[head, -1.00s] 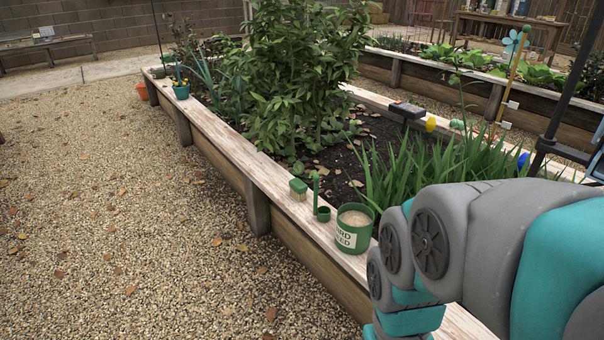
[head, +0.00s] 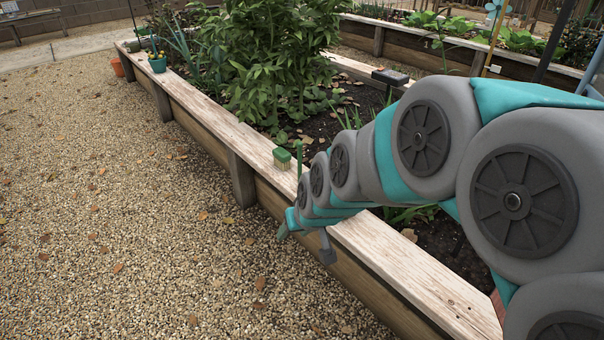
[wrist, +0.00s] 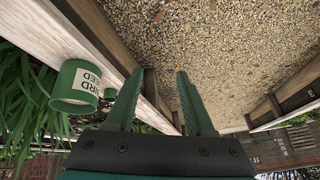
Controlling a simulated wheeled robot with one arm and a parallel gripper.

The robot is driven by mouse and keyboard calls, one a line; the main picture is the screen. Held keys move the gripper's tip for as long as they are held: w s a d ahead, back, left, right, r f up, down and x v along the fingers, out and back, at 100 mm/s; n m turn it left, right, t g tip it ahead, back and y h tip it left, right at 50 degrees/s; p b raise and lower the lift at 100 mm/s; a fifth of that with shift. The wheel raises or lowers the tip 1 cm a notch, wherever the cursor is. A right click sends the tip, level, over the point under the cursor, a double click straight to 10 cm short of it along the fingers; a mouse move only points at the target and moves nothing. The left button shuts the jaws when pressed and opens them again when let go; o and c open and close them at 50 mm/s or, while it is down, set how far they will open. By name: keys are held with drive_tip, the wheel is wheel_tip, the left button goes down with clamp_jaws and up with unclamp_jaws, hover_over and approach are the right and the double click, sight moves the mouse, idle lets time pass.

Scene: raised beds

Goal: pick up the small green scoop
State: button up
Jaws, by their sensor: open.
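The small green scoop shows in the head view only as its upright green handle (head: 299,156); my arm hides the rest. In the wrist view a small green round shape, likely its cup (wrist: 109,93), sits on the ledge, partly hidden by the left finger. My gripper (head: 304,246) is low at the gravel side of the bed's ledge, apart from the scoop. In the wrist view my gripper (wrist: 159,72) is open, with nothing between its green fingers.
A green bird seed tin (wrist: 76,84) stands beside the scoop, left of my fingers. Plants fill the bed behind. The gravel (head: 120,210) is open.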

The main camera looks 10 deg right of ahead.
sight(300, 150)
drive_tip(key=w+a+f+m+t+b, duration=0.15)
drive_tip(key=w+t, duration=0.45)
drive_tip(key=w, duration=1.2)
drive_tip(key=w+d+t+h, duration=0.2)
drive_tip(key=w, duration=0.3)
drive_tip(key=w+d+m+t+h, duration=0.1)
drive_tip(key=w+d+t, duration=0.1)
drive_tip(key=w, duration=0.3)
drive_tip(key=w+d+m+t+h, duration=0.1)
drive_tip(key=w+d+t+h, duration=0.1)
drive_tip(key=w+d, duration=0.2)
drive_tip(key=shift+w+h, duration=0.3)
drive_tip(key=shift+w, duration=0.25)
drive_tip(key=shift+w+d, duration=0.15)
drive_tip(key=shift+w, duration=0.35)
clamp_jaws()
